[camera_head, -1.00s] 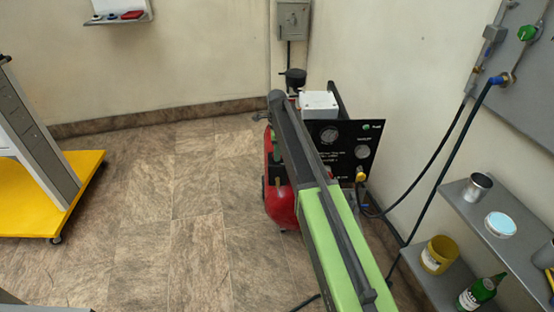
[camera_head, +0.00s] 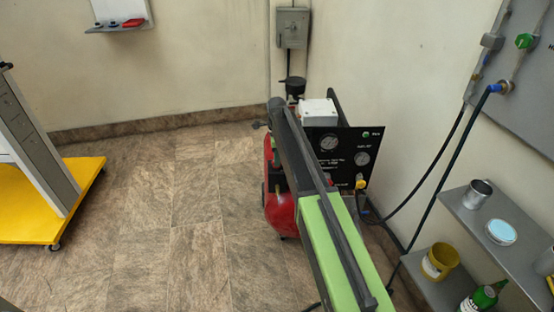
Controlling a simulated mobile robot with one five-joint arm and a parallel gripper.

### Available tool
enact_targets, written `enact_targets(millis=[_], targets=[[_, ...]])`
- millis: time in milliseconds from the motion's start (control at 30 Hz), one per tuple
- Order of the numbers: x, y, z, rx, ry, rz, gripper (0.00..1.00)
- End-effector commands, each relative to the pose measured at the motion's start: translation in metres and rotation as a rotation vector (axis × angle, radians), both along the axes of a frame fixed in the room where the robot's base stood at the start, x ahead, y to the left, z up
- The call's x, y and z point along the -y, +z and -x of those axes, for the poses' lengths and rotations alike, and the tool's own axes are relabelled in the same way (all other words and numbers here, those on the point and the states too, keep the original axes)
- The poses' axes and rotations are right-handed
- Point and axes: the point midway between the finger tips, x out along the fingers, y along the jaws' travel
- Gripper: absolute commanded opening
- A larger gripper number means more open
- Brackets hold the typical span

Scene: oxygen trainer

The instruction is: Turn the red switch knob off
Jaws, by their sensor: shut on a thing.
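A red compressor tank (camera_head: 281,213) stands on the floor near the back right corner, partly hidden behind my arm. A black gauge panel (camera_head: 348,160) with round gauges and a white box (camera_head: 318,111) sit beside and above it. My green and dark arm reaches from the lower right up over the tank, its far end in front of the tank's top. My gripper is hidden behind the arm, so its jaws and anything between them cannot be seen.
A yellow-based cart (camera_head: 45,222) stands at the left. A grey shelf (camera_head: 462,205) with a metal cup (camera_head: 478,194) is at the right, above a yellow bucket (camera_head: 440,262) and a green bottle (camera_head: 484,297). Dark hoses hang by the right wall. The tiled floor in the middle is clear.

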Motion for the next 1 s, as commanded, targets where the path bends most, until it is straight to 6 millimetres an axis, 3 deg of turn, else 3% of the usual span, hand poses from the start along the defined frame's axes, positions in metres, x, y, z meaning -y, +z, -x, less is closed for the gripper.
enact_targets(millis=[267, 1000], targets=[[0.0004, -0.0001, 0.0001, 0.0, 0.177, 0.0, 0.0], [0.0007, -0.0001, 0.0004, -0.002, 0.878, 0.001, 0.0]])
